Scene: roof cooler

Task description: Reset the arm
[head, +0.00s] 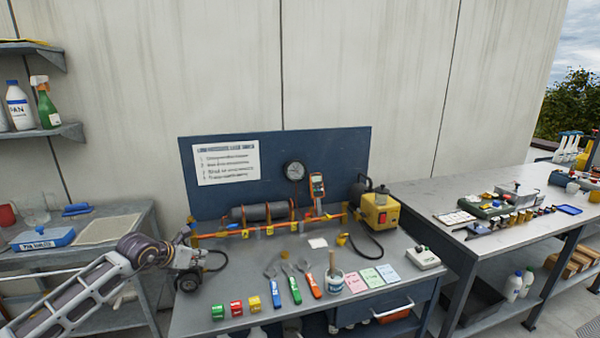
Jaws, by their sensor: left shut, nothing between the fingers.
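My left arm comes in from the lower left. My left gripper (188,284) is at the left edge of the workbench (207,301), seen small and partly hidden by its own wrist. It is shut and empty, left of the green, red and yellow blocks and apart from them. My right gripper is not in view.
Blocks (236,307), several coloured-handled tools (293,289), a pot with a brush (334,281) and coloured cards (372,278) lie along the bench. Behind stand copper piping (270,229) and a yellow pump (381,211). A side table (132,289) is at left, another bench (470,185) at right.

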